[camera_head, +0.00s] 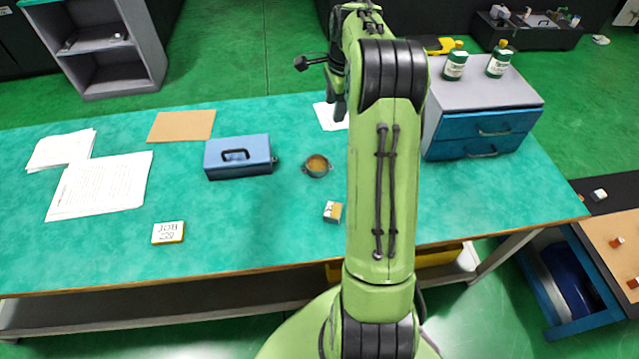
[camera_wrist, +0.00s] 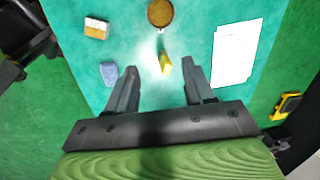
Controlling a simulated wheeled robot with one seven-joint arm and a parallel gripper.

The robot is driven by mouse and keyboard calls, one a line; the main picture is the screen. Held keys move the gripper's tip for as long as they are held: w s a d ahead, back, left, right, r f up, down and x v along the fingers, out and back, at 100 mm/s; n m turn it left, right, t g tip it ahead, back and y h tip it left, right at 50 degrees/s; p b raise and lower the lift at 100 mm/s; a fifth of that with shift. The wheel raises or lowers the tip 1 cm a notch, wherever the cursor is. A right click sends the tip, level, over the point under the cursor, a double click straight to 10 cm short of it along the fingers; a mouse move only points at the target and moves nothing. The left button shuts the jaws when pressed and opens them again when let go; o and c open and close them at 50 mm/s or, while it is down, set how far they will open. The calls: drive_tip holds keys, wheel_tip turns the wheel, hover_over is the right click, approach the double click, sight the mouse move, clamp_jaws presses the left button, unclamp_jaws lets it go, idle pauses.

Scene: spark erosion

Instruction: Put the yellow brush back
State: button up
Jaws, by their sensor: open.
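A small yellow piece (camera_wrist: 165,65) lies on the green bench in the wrist view, between and just beyond my fingertips. It looks like the yellow brush, but its shape is too small to be sure. In the head view my green arm hides that spot. My gripper (camera_wrist: 161,72) is open, with a finger on either side of the yellow piece in the picture; nothing is held. I cannot tell the height of the fingers above it.
Near the yellow piece are a blue lump (camera_wrist: 108,74), a small box (camera_wrist: 96,29), a round brown-filled cup (camera_wrist: 160,13) and white paper (camera_wrist: 236,52). A blue case (camera_head: 238,156) and drawer cabinet (camera_head: 480,135) flank the area. The front bench (camera_head: 250,240) is largely clear.

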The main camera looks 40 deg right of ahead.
drive_tip(key=s+a+r+n+t, duration=0.1)
drive_tip(key=s+a+r+n, duration=0.3)
drive_tip(key=a, duration=0.3)
drive_tip(key=s+a+r+n+h, duration=0.1)
drive_tip(key=s+a+r+n, duration=0.25)
drive_tip(key=a, duration=0.25)
drive_tip(key=s+a+r+n+t, duration=0.1)
drive_tip(key=s+a+r+n, duration=0.25)
drive_tip(key=a, duration=0.35)
drive_tip(key=s+a+f+n+t, duration=0.1)
drive_tip(key=s+a+n, duration=0.3)
drive_tip(key=s, duration=0.3)
drive_tip(key=s+a+f+n+t, duration=0.1)
drive_tip(key=s+a+n, duration=0.2)
drive_tip(key=s+n, duration=0.4)
drive_tip(key=shift+s+a+f+y, duration=0.2)
drive_tip(key=shift+s+a+y, duration=0.05)
drive_tip(key=shift+a+y, duration=0.15)
drive_tip(key=shift+d, duration=0.1)
